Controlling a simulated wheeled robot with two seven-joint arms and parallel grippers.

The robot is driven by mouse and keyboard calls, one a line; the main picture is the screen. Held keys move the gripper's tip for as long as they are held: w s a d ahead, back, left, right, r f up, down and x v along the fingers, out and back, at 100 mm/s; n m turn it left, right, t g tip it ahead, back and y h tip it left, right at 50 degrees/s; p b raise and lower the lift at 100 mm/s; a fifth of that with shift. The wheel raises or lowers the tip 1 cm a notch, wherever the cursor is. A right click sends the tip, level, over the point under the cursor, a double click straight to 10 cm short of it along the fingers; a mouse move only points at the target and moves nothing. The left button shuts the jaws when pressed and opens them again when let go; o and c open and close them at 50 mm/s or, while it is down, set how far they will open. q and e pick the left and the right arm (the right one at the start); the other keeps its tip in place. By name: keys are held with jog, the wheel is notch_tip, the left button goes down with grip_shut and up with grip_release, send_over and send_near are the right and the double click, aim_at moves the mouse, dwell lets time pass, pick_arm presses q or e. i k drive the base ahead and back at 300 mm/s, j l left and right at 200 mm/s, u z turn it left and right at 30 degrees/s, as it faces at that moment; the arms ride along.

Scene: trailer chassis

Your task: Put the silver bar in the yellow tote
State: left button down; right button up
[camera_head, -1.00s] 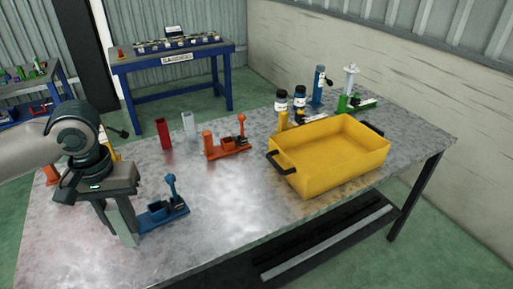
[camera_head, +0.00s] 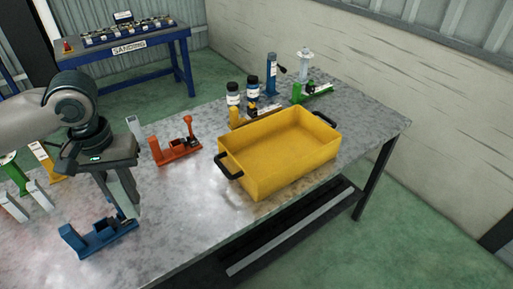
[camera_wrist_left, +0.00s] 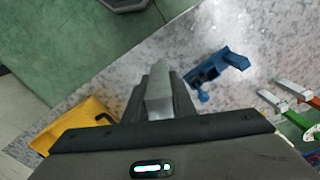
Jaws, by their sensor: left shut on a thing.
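My left gripper (camera_head: 127,200) is shut on the silver bar (camera_wrist_left: 158,92) and hangs above the metal table, by the blue clamp fixture (camera_head: 98,238). In the left wrist view the bar shows as a light grey piece between the dark fingers (camera_wrist_left: 158,100). In the head view the bar is hard to tell from the fingers. The yellow tote (camera_head: 285,160) stands on the table to the right of the gripper, apart from it. Its open top and black handles show, and no contents are visible. Its corner also shows at the left wrist view's lower left (camera_wrist_left: 75,125). My right gripper is not in view.
An orange clamp fixture (camera_head: 177,148) stands between gripper and tote. A grey upright block (camera_head: 134,126) is partly hidden behind my arm. Bottles (camera_head: 233,94) and a green fixture (camera_head: 312,92) stand behind the tote. Table (camera_head: 185,220) in front of the tote is clear.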

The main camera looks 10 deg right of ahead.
aim_at(279, 156)
jog(key=i+l+z, duration=0.45)
jog(key=i, duration=0.25)
jog(key=i+z, duration=0.25)
jog(key=i, duration=0.15)
